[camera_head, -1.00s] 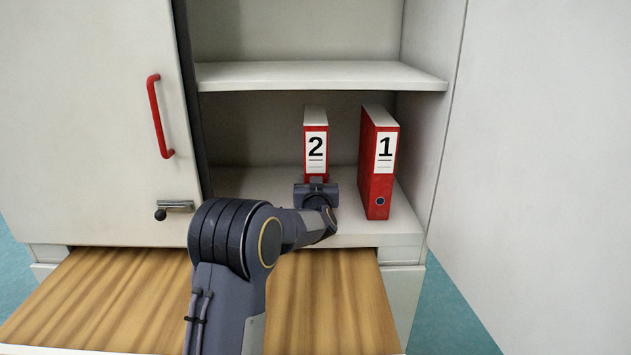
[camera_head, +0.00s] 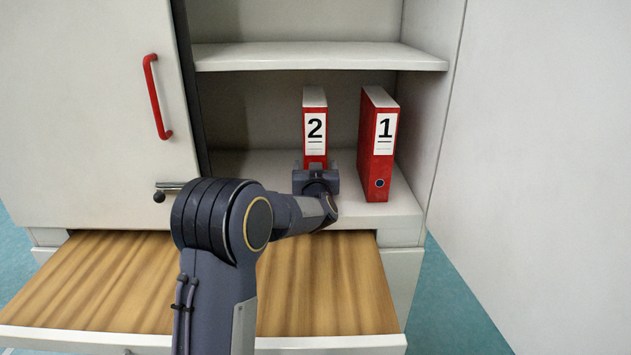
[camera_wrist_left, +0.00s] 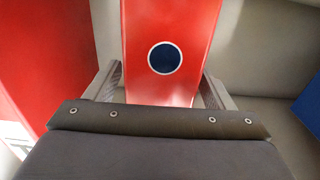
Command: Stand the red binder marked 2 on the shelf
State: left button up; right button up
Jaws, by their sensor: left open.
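The red binder marked 2 (camera_head: 315,113) stands upright on the lower shelf (camera_head: 385,215), left of the binder marked 1. My left gripper (camera_head: 315,166) is in front of its lower spine and hides the foot of it. In the left wrist view the red spine with its dark blue finger hole (camera_wrist_left: 164,58) lies between the two open fingers of my left gripper (camera_wrist_left: 163,88). The fingers are close to its sides; I cannot tell whether they touch. My right gripper is not in view.
A red binder marked 1 (camera_head: 378,150) stands close on the right. An upper shelf (camera_head: 320,57) is above. A door with a red handle (camera_head: 157,97) is at left, and an open wooden drawer (camera_head: 325,295) juts out below. A blue thing (camera_wrist_left: 309,105) shows in the wrist view.

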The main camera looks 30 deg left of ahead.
pick_arm(q)
jog(key=s+d+f+m+g+h, duration=0.1)
jog(key=s+d+h, duration=0.4)
jog(key=s, duration=0.4)
jog(key=s+d+f+m+g+h+b, duration=0.1)
jog(key=s+d+f+m+g+h, duration=0.15)
jog(key=s+d, duration=0.55)
jog(key=s+d+f+g+h, duration=0.1)
jog(key=s+d+h, duration=0.35)
jog(key=s, duration=0.65)
jog(key=s+d+f+g, duration=0.1)
jog(key=s+f+g, duration=0.1)
jog(key=s, duration=0.6)
jog(key=s+d+f+m+g+h, duration=0.1)
jog(key=s+d+f+g, duration=0.1)
jog(key=s+f, duration=0.3)
jog(key=s+g, duration=0.1)
jog(key=s, duration=0.2)
jog(key=shift+s+d+f, duration=0.15)
jog(key=shift+f, duration=0.1)
